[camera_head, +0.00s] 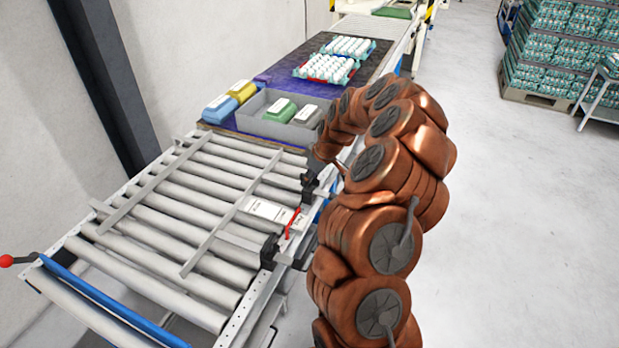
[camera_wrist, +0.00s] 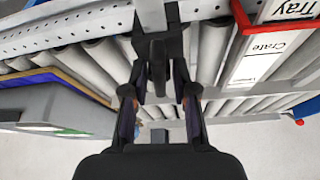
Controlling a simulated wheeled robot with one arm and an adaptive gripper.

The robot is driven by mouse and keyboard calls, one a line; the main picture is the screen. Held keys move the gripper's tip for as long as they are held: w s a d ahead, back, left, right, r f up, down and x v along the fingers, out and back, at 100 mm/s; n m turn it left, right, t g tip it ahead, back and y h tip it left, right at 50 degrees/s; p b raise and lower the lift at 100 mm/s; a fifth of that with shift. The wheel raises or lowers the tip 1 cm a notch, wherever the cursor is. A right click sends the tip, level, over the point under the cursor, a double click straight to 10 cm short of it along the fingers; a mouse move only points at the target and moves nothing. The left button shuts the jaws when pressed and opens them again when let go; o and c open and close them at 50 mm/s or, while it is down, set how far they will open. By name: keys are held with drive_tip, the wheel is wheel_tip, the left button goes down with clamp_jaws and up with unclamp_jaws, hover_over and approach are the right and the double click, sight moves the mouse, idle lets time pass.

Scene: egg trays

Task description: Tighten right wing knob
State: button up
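A dark wing knob (camera_head: 307,186) sits on a black clamp block at the conveyor's right rail, at the far end of the guide assembly. A second dark knob (camera_head: 268,251) sits nearer along the same rail. My gripper (camera_head: 313,170) is over the far knob, which it partly hides in the head view. In the wrist view, the two fingers (camera_wrist: 160,78) stand on either side of the knob's upright grey wing (camera_wrist: 157,68). The fingers look open, with small gaps beside the wing; contact cannot be made out.
A label plate (camera_head: 268,211) with a red pointer (camera_head: 292,223) lies between the knobs. Guide bars (camera_head: 225,215) cross the rollers. A grey bin (camera_head: 262,125) of cartons and egg trays (camera_head: 326,68) stand farther back. Open floor lies right.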

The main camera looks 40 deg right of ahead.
clamp_jaws()
drive_tip(key=shift+b, duration=0.3)
drive_tip(key=m+b, duration=0.1)
drive_tip(key=m+h+b, duration=0.1)
drive_tip(key=b, duration=0.1)
drive_tip(key=shift+s+f+m, duration=0.1)
drive_tip(key=shift+f+m, duration=0.2)
drive_tip(key=m+h+b, duration=0.1)
drive_tip(key=m+b, duration=0.2)
drive_tip(key=b, duration=0.1)
drive_tip(key=shift+m+h, duration=0.3)
drive_tip(key=m+h+b, duration=0.1)
drive_tip(key=m+b, duration=0.1)
drive_tip(key=m+h+b, duration=0.1)
drive_tip(key=m+b, duration=0.2)
drive_tip(key=shift+r+b, duration=0.1)
drive_tip(key=shift+b, duration=0.25)
drive_tip(key=shift+r+m+g+h+b, duration=0.1)
drive_tip(key=shift+m+g+h+b, duration=0.15)
drive_tip(key=shift+m+g+b, duration=0.7)
drive_tip(key=shift+r+m+g+h+b, duration=0.1)
drive_tip(key=shift+m+h+b, duration=0.3)
drive_tip(key=shift+m, duration=1.15)
drive_tip(key=shift+o, duration=1.7)
unclamp_jaws()
